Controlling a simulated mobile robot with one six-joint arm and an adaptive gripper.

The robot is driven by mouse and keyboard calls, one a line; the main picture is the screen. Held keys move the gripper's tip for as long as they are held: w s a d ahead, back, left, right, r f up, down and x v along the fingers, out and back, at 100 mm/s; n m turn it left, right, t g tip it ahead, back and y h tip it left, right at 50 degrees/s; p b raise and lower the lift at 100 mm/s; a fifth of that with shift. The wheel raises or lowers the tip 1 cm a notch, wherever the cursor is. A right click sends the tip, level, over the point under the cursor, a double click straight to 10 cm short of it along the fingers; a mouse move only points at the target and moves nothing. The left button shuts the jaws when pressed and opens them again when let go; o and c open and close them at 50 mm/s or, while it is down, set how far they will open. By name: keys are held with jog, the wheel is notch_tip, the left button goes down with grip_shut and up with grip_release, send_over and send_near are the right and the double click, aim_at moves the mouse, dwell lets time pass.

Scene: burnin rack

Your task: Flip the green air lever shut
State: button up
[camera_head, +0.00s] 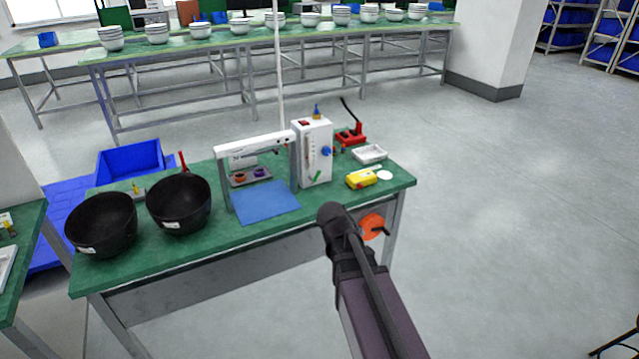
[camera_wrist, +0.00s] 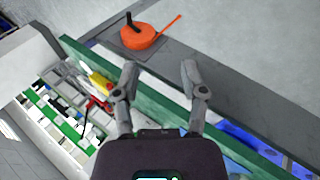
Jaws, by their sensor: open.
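The green air lever (camera_head: 315,176) is a small slanted handle low on the front of a white upright unit (camera_head: 313,152) on the green bench. In the head view my arm hides the gripper. I cannot make out the lever in the wrist view.
A yellow device (camera_head: 362,178) and a red hand press (camera_head: 350,136) stand right of the unit. A white frame (camera_head: 224,185), blue mat (camera_head: 265,202) and black bowls (camera_head: 179,203) are left.

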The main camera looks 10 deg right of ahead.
jog(key=w+f+n+t+h+b, duration=0.1)
jog(key=w+n+t+h+b, duration=0.1)
jog(key=w+n+t+b, duration=0.3)
jog(key=n+t+b, duration=0.7)
jog(key=n+b, duration=0.1)
jog(key=n, duration=0.7)
send_near(318, 174)
jog(key=s, duration=0.3)
jog(key=shift+s+d+f+y, duration=0.2)
jog(key=shift+d+y, duration=0.05)
jog(key=shift+y, duration=0.05)
jog(key=shift+w+a+r+n+t, duration=0.1)
jog(key=shift+w+a+n+t, duration=0.15)
jog(key=shift+a+n+t, duration=0.25)
jog(key=shift+d, duration=0.1)
jog(key=x, duration=1.3)
jog(key=shift+w+f, duration=0.25)
jog(key=shift+w, duration=0.15)
